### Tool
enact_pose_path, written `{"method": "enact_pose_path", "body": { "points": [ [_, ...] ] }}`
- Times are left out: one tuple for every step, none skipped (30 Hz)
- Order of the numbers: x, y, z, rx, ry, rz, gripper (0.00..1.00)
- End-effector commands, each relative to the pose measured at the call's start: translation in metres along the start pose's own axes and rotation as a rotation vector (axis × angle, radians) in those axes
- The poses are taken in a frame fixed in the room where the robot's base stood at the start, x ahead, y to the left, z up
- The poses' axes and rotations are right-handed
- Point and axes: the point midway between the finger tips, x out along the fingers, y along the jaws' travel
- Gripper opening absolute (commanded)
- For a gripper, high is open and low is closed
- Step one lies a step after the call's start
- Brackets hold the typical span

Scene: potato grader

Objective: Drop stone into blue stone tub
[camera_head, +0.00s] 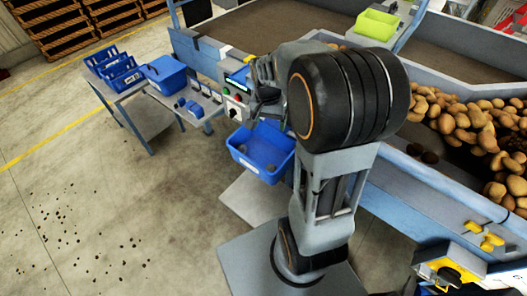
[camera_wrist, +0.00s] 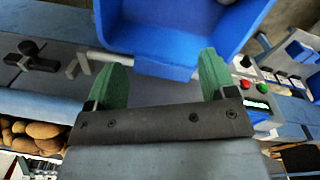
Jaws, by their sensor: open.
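A blue tub (camera_head: 262,150) hangs or stands at the near end of the grader, left of my arm in the head view. Small dark shapes show inside it and look like stones, but they are too small to be sure. The tub also shows at the top of the wrist view (camera_wrist: 175,45), just beyond my green fingers. My gripper (camera_wrist: 163,66) is open, with its two fingers wide apart and nothing between them. In the head view the gripper (camera_head: 264,92) is above the tub, partly hidden by my arm.
A control panel (camera_head: 235,97) with buttons is close behind the tub. Blue bins (camera_head: 163,76) stand on side tables at the left. Potatoes (camera_head: 470,125) lie on the grader at the right. A green-yellow tray (camera_head: 377,24) sits at the back.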

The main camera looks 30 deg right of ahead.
Motion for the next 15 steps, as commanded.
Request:
{"method": "enact_pose_path", "body": {
  "points": [
    [-0.001, 0.000, 0.000, 0.000, 0.000, 0.000, 0.78],
    [-0.002, 0.000, 0.000, 0.000, 0.000, 0.000, 0.78],
    [-0.004, 0.000, 0.000, 0.000, 0.001, -0.001, 0.78],
    [-0.007, 0.000, -0.001, 0.000, 0.003, -0.001, 0.78],
    [-0.011, 0.000, -0.001, 0.000, 0.004, -0.002, 0.78],
    [-0.016, 0.000, -0.001, 0.000, 0.004, -0.002, 0.78],
    [-0.021, -0.001, -0.001, 0.000, 0.005, -0.003, 0.78],
    [-0.026, 0.000, -0.001, 0.000, 0.004, -0.002, 0.78],
    [-0.035, -0.001, -0.001, 0.000, 0.006, -0.003, 0.78],
    [-0.041, -0.001, -0.001, 0.000, 0.006, -0.004, 0.78],
    [-0.047, -0.001, -0.001, 0.000, 0.005, -0.003, 0.78],
    [-0.056, 0.000, 0.000, -0.001, 0.005, -0.003, 0.78],
    [-0.062, -0.001, 0.000, -0.001, 0.006, -0.004, 0.78],
    [-0.069, -0.001, -0.001, -0.001, 0.005, -0.003, 0.78],
    [-0.077, -0.001, 0.000, 0.000, 0.005, -0.003, 0.78]
  ]
}}
